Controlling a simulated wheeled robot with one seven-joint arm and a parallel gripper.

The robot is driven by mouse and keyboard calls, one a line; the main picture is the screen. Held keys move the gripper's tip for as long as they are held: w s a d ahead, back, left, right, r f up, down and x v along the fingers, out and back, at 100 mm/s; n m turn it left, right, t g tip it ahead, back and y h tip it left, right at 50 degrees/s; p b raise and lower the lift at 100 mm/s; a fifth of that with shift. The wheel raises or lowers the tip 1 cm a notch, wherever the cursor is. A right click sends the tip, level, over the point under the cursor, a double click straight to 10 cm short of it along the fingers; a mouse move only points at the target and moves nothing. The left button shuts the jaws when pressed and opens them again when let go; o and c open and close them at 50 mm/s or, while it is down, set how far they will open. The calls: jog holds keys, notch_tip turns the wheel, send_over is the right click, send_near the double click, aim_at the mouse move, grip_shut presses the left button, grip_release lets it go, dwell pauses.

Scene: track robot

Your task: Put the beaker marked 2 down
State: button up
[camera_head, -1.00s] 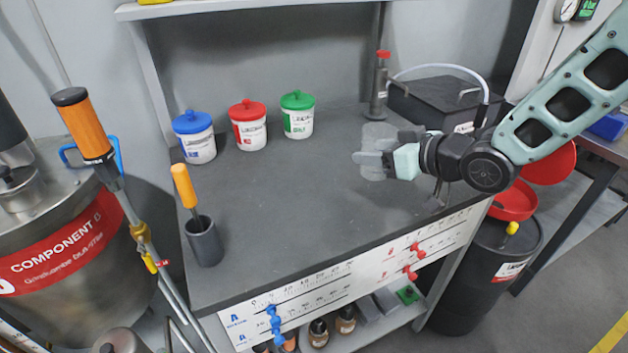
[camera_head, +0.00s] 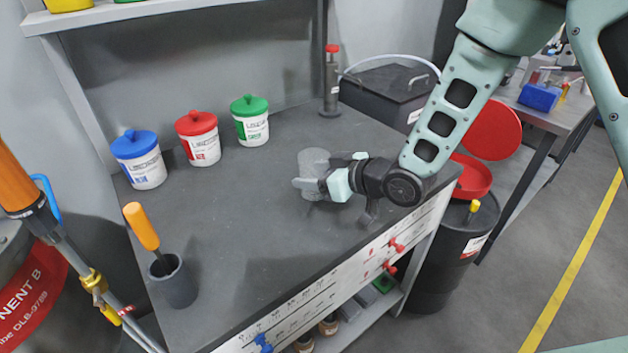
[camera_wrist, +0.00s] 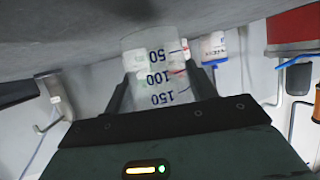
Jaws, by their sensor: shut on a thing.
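A clear, greyish beaker (camera_head: 314,160) is between the fingers of my gripper (camera_head: 312,186), over the right part of the dark worktop (camera_head: 235,225). My gripper is shut on it from the right side. In the wrist view the beaker (camera_wrist: 157,70) shows the marks 50, 100 and 150 upside down, with the 50 end towards the grey worktop surface. It looks upright. Its base is at or very close to the worktop; I cannot tell whether it touches. No number 2 label is readable.
Tubs with blue (camera_head: 140,160), red (camera_head: 199,138) and green (camera_head: 250,121) lids stand at the back left. A grey cup (camera_head: 173,281) with an orange-handled tool stands front left. A red-capped cylinder (camera_head: 331,85) and black box (camera_head: 391,92) are behind. The worktop around the beaker is clear.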

jog(key=shift+f, duration=0.9)
jog(key=shift+f, duration=0.15)
jog(key=o, duration=1.1)
